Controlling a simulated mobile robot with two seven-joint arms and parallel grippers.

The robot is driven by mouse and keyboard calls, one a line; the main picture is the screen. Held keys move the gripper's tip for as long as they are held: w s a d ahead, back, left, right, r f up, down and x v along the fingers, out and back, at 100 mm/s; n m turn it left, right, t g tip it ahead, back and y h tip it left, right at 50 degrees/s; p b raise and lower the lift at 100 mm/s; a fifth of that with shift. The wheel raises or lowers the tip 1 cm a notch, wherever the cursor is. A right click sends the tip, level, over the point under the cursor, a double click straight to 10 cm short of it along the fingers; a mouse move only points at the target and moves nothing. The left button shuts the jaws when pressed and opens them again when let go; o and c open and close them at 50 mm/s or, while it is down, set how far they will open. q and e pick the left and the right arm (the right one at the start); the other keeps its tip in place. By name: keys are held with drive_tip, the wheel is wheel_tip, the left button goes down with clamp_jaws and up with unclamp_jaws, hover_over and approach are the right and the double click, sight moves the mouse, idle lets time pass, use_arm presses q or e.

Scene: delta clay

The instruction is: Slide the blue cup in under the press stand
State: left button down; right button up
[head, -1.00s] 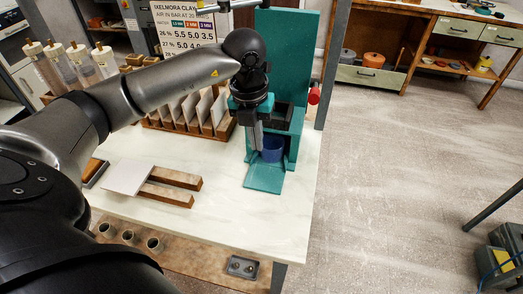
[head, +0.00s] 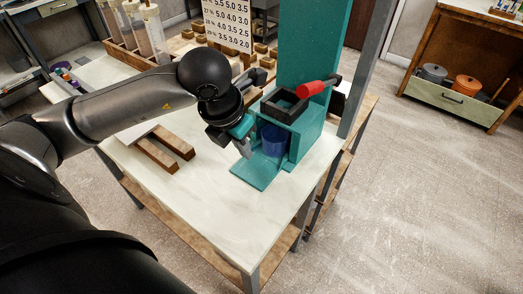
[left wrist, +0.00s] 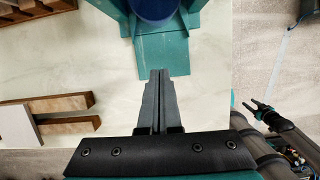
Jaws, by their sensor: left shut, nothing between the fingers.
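The blue cup (head: 274,140) stands upright on the teal base of the press stand (head: 259,171), inside the stand's opening beneath the dark square frame (head: 284,104). In the left wrist view the cup (left wrist: 153,10) shows at the top edge, between the stand's teal side walls. My left gripper (head: 246,152) is shut and empty, to the left of the cup near the front of the stand. In the left wrist view its closed fingers (left wrist: 159,74) point at the front plate (left wrist: 163,52), apart from the cup.
A wooden two-pronged piece (head: 165,150) with a pale slab lies left of the stand on the white table (head: 205,205). A red handle (head: 312,89) sticks out at the stand's upper right. The table front is clear.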

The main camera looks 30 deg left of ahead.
sight(265, 157)
use_arm(q)
drive_tip(key=x, duration=0.6)
drive_tip(key=shift+f+b, duration=0.2)
drive_tip(key=shift+b, duration=0.2)
drive_tip(key=w, duration=0.3)
drive_tip(key=shift+d+r, duration=0.1)
drive_tip(key=shift+d, duration=0.1)
drive_tip(key=shift+w, duration=0.45)
